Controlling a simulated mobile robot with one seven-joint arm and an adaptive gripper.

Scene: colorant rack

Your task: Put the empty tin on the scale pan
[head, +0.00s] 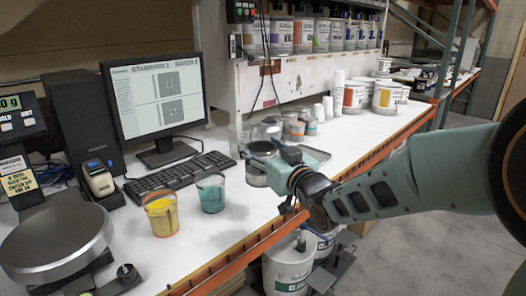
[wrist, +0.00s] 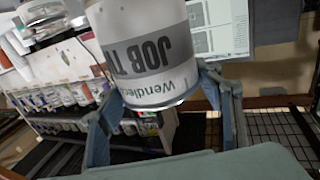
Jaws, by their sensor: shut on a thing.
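The tin (wrist: 145,50), white with a grey "JOB TI…" band, fills the upper middle of the wrist view. My gripper (wrist: 165,105) is shut on it, one finger on each side. In the head view my gripper (head: 262,150) is over the bench's middle, right of the keyboard, and part of the tin (head: 256,176) shows below it. Whether the tin touches the bench is unclear, and its inside is hidden. The scale pan (head: 55,243), a round grey plate, is at the lower left, bare and well apart from the tin.
Cups of yellow paint (head: 161,216) and teal paint (head: 211,193) stand between the pan and my gripper. A keyboard (head: 180,178), monitor (head: 155,95) and label printer (head: 98,180) are behind them. Small tins (head: 293,130) stand behind my gripper. The bench's orange front edge (head: 240,262) is near.

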